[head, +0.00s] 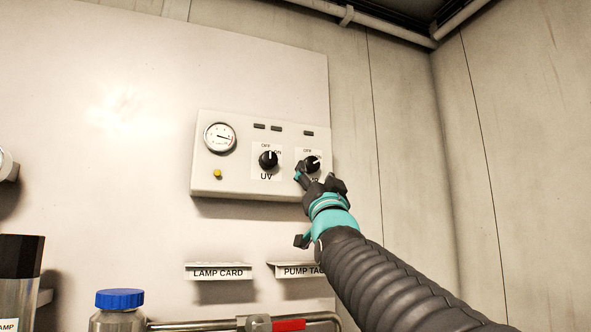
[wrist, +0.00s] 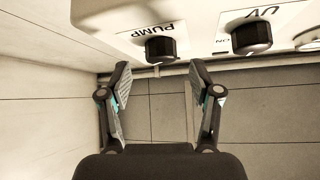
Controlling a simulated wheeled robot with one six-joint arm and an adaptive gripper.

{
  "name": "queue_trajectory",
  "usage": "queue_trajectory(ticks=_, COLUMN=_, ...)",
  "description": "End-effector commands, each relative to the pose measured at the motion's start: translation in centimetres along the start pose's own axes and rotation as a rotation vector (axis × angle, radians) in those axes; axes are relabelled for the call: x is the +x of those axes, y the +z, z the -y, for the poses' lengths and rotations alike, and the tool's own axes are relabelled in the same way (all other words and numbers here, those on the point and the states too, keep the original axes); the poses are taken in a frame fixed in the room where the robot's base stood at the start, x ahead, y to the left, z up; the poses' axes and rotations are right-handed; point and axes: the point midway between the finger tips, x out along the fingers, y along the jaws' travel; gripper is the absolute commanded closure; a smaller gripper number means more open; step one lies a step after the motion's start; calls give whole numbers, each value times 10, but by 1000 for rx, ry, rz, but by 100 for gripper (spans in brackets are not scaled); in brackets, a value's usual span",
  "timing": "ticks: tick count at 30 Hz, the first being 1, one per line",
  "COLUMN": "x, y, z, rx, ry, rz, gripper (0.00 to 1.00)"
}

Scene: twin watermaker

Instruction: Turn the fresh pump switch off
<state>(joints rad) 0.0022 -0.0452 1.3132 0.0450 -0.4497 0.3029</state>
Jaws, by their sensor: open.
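The pump switch (head: 312,163) is a black rotary knob with a white mark, on the right of a pale control box (head: 230,187). In the head view its mark points up and to the right, and my gripper partly hides its label. In the wrist view the picture is upside down; the pump knob (wrist: 160,49) sits beside the word PUMP. My gripper (head: 318,180) is in front of the box at the pump knob, just below it in the head view. In the wrist view my gripper (wrist: 160,82) has its fingers spread, with nothing between them. Contact with the knob cannot be told.
The UV knob (head: 268,160) is close to the left of the pump knob. A gauge (head: 220,137) and a yellow button (head: 217,173) are further left. Holders marked LAMP CARD (head: 218,272) and PUMP TAG (head: 297,271) are below. A blue-capped bottle (head: 119,299) stands lower left.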

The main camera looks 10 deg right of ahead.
Motion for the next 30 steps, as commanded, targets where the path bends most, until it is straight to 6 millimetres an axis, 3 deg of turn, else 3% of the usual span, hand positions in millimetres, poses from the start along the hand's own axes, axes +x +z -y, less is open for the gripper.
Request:
queue_trajectory(ticks=6, x=25, y=0, z=2, rx=2, ry=-2, rz=2, gripper=37)
queue_trajectory(ticks=18, x=30, y=1, z=2, rx=3, ry=-3, rz=1, gripper=37)
queue_trajectory(ticks=25, x=30, y=1, z=2, rx=3, ry=-3, rz=1, gripper=94)
queue_trajectory(ticks=27, x=30, y=4, z=12, rx=9, ry=-6, rz=2, gripper=97)
queue_trajectory(ticks=30, x=30, y=2, z=5, rx=2, ry=-5, rz=1, gripper=96)
